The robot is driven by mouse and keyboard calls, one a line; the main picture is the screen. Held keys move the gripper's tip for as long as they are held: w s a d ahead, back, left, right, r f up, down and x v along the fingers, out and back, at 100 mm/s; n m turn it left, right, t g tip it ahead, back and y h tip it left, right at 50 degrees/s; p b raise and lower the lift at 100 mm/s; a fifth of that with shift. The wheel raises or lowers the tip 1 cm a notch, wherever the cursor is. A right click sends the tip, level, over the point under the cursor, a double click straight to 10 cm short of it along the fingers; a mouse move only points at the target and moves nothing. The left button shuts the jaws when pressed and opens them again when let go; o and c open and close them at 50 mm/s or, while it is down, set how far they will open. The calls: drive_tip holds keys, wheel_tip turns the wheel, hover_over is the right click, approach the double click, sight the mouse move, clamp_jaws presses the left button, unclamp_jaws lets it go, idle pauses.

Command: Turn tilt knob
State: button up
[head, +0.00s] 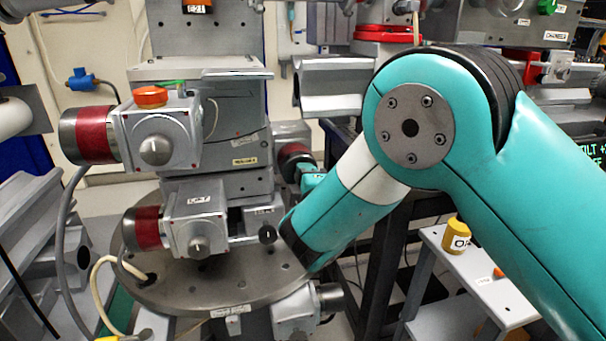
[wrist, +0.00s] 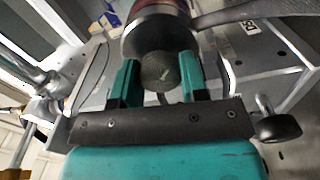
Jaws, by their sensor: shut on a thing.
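In the wrist view my gripper (wrist: 159,66) has its two teal fingers on either side of a round, dark ridged knob (wrist: 158,75) and is shut on it. A pale mark shows on the knob's face. The knob sits in front of a cylindrical motor body (wrist: 160,28) with a dark red band. In the head view my forearm hides most of the gripper and the knob. A dark-red-banded motor (head: 295,158) shows just behind my arm, beside a bit of teal gripper. I cannot read a label on the held knob.
Two nearer grey knobs, an upper one (head: 155,150) and a lower one (head: 199,246), sit on the stage's left side. A round metal plate (head: 235,292) lies below. A white side table (head: 470,270) stands right. A display (head: 592,150) at the right edge shows partly hidden green "TILT" text.

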drive_tip(key=shift+n, duration=0.6)
drive_tip(key=o, duration=0.9)
drive_tip(key=b+v, duration=0.9)
drive_tip(key=v, duration=0.8)
drive_tip(key=shift+s, duration=0.25)
drive_tip(key=shift+d+r, duration=0.1)
